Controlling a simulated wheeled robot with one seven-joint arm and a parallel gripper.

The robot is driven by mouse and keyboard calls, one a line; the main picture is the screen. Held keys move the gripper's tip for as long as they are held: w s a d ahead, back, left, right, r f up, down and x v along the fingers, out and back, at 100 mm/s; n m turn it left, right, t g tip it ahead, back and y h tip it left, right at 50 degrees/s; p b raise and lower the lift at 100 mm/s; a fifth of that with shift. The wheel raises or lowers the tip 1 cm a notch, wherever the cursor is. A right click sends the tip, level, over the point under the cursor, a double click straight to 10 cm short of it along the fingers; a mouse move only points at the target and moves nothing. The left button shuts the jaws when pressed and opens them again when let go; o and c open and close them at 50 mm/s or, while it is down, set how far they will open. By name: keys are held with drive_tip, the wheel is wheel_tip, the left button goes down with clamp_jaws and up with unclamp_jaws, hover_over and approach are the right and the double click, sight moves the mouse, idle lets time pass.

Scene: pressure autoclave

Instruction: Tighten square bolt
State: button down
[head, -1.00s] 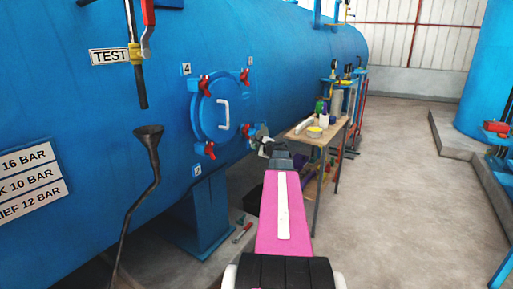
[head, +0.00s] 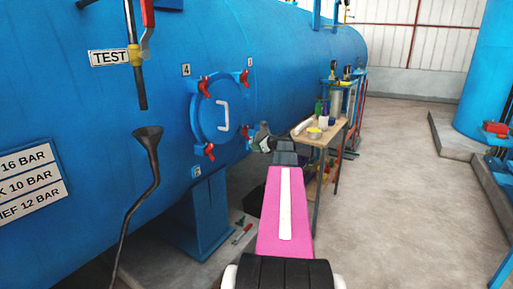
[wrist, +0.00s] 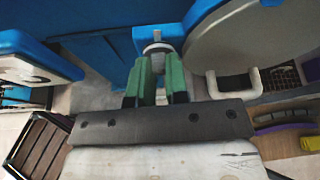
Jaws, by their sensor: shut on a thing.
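My gripper (wrist: 157,84) has green fingers, which show in the wrist view closed around a pale metal piece, the bolt (wrist: 157,48), in front of a blue bracket. The fingers hide part of the bolt, and its square shape cannot be made out. In the head view my gripper (head: 262,137) is at the lower right of the round blue hatch (head: 212,122) on the tank. The hatch has a white handle (head: 222,115) and red clamp pieces at the upper left, upper right and lower left. The handle (wrist: 232,84) also shows in the wrist view, right of the fingers.
The big blue tank (head: 90,130) fills the left side. A wooden table (head: 326,137) with bottles and a yellow roll stands right of my gripper. A red-handled tool (head: 242,234) lies on the floor. Open floor is at right.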

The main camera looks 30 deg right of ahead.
drive_tip(key=shift+m+g, duration=0.3)
drive_tip(key=shift+m, duration=0.1)
drive_tip(key=shift+y, duration=0.4)
drive_tip(key=c, duration=1.4)
unclamp_jaws()
drive_tip(key=v, duration=1)
drive_tip(key=shift+s+d+r, duration=0.15)
drive_tip(key=shift+s+d, duration=0.05)
drive_tip(key=shift+s, duration=0.1)
drive_tip(key=shift+s+d, duration=0.1)
